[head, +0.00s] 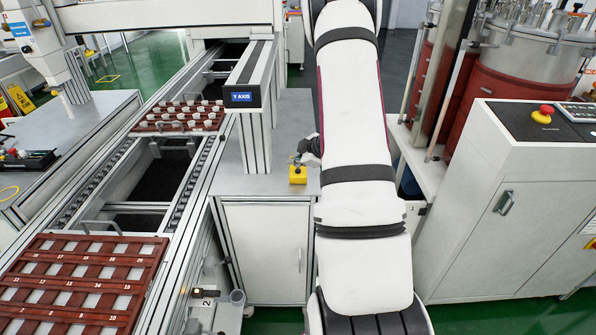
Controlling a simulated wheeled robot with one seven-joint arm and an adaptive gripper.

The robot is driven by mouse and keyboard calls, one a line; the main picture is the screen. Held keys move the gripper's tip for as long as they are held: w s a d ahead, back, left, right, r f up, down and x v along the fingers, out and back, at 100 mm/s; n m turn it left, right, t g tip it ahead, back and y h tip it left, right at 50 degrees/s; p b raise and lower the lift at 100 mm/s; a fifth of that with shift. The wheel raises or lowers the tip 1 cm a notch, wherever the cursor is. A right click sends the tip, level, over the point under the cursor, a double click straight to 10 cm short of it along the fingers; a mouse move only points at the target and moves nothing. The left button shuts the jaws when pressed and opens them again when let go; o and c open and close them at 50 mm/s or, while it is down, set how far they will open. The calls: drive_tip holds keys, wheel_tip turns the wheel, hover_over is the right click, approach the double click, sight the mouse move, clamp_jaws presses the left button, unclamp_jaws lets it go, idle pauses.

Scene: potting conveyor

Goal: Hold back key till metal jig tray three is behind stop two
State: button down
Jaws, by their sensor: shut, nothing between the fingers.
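A red-brown jig tray (100,258) with rows of pale square pieces lies on the conveyor at the lower left, cut off by the picture's edge. A second red-brown tray (175,130) carrying several white cups sits farther along the conveyor. I cannot tell which tray is number three. A yellow box (298,175) stands on the grey cabinet top. My gripper (301,158) is shut at the box, partly hidden by my arm. Any key there is hidden.
The conveyor (190,185) has an open gap between the two trays. A post labelled Y AXIS (245,97) rises left of my arm. A grey console with a red button (543,113) stands right, before dark red tanks (520,80).

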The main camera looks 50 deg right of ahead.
sight(296, 172)
drive_tip(key=shift+f, duration=0.15)
drive_tip(key=shift+f, duration=0.25)
drive_tip(key=shift+f, duration=0.45)
idle(1.7)
drive_tip(key=shift+r, duration=0.1)
idle(1.5)
drive_tip(key=shift+r+p, duration=0.75)
drive_tip(key=shift+p, duration=0.05)
drive_tip(key=shift+r+p, duration=2.05)
drive_tip(key=shift+r, duration=0.5)
